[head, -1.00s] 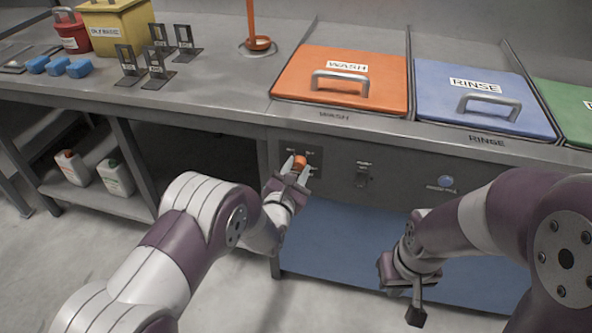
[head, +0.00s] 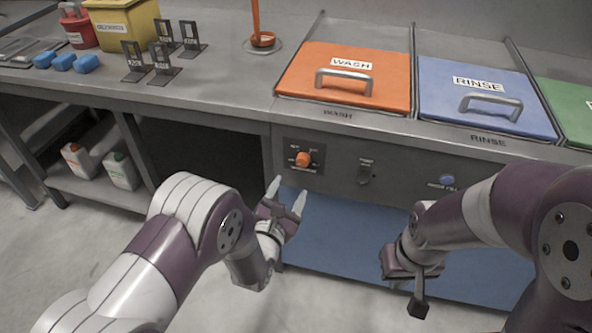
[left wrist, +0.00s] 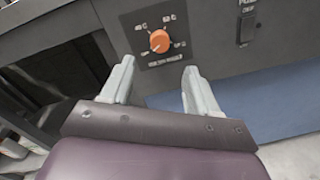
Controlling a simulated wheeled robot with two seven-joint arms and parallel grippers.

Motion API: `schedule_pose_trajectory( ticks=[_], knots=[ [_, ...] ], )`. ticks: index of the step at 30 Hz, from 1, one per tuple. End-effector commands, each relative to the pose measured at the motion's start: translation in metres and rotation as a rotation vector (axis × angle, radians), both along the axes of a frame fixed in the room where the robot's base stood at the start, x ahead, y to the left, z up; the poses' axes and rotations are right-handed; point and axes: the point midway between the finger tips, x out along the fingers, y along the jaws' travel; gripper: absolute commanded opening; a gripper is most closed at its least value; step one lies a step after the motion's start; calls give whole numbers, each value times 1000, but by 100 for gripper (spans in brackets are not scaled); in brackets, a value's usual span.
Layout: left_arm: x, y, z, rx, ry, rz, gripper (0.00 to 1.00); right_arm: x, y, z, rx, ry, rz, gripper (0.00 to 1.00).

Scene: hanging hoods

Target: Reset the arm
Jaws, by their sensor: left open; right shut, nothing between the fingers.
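My left gripper (head: 287,194) is open and empty, in front of the counter's front panel and a little below the orange knob (head: 303,159). In the left wrist view the open fingers (left wrist: 158,82) point toward the knob (left wrist: 160,41), which sits beyond their tips, apart from them. My right gripper (head: 416,306) is low on the right, shut and pointing down, with nothing held.
The counter carries an orange WASH lid (head: 320,92) and a blue RINSE lid (head: 455,105). A switch (head: 366,172) and a blue button (head: 447,180) are on the front panel. Floor in front is clear.

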Motion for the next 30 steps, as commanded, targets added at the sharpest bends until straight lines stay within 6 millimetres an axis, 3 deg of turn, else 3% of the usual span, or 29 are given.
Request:
schedule_pose_trajectory(
  ticks=[6,23,26,29,30],
  knots=[
    [-33,10,1,0,2,-1,60,0,0,7,0,0,0,0],
    [-36,11,0,9,-3,0,60,0,0,6,0,0,0,0],
    [-36,11,-8,160,-6,-6,60,0,0,6,0,0,0,0],
    [-50,14,-56,593,104,-93,60,0,0,6,0,0,0,0],
    [-60,16,-75,816,156,-179,60,0,0,6,0,0,0,0]
  ],
)
